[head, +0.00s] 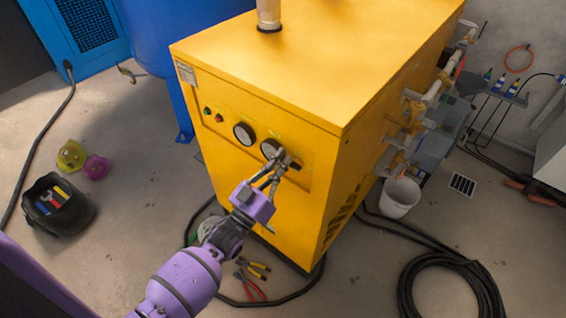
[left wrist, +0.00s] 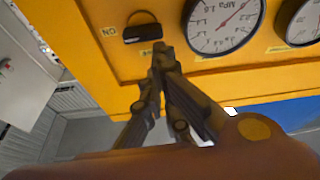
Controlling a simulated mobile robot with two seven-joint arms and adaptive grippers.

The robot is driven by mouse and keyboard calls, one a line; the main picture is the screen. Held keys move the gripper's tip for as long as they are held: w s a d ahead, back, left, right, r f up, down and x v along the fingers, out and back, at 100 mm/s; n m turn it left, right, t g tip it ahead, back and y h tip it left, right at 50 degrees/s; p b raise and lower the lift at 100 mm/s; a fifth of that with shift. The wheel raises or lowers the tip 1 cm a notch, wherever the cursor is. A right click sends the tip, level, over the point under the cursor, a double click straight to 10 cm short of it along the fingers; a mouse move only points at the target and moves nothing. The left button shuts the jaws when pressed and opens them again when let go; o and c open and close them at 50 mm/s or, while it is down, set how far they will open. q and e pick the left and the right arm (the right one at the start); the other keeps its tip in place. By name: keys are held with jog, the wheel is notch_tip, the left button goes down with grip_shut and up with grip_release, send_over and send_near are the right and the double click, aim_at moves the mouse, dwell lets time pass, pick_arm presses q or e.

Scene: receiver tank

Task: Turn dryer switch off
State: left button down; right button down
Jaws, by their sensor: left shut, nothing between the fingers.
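The yellow dryer (head: 250,65) stands in the middle of the head view, with a control panel on its front. The black dryer switch (left wrist: 143,32) shows in the left wrist view, its handle lying across the picture beside an "ON" label; that view looks upside down. In the head view the switch (head: 294,165) is at the panel's right end, partly hidden by my fingers. My left gripper (head: 279,157) is shut and empty. Its fingertips (left wrist: 160,46) are right beside one end of the switch handle; I cannot tell whether they touch. My right gripper is not in view.
Two round gauges (head: 244,134) and small red and green lights (head: 207,111) share the panel. Pliers (head: 250,285) and a black hose (head: 450,262) lie on the floor. A white bucket (head: 400,197) stands right of the dryer, a black tool bucket (head: 58,218) at left.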

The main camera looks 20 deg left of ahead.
pick_arm(q)
jog(key=shift+w+a+f+n+y, duration=0.15)
jog(key=shift+n+y, duration=0.25)
jog(key=shift+n, duration=0.35)
jog(key=shift+s+a+n+y, duration=0.15)
jog(key=shift+n+y, duration=0.25)
jog(key=shift+n, duration=0.35)
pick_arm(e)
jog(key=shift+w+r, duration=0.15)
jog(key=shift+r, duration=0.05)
pick_arm(q)
jog(key=shift+w+f, duration=0.1)
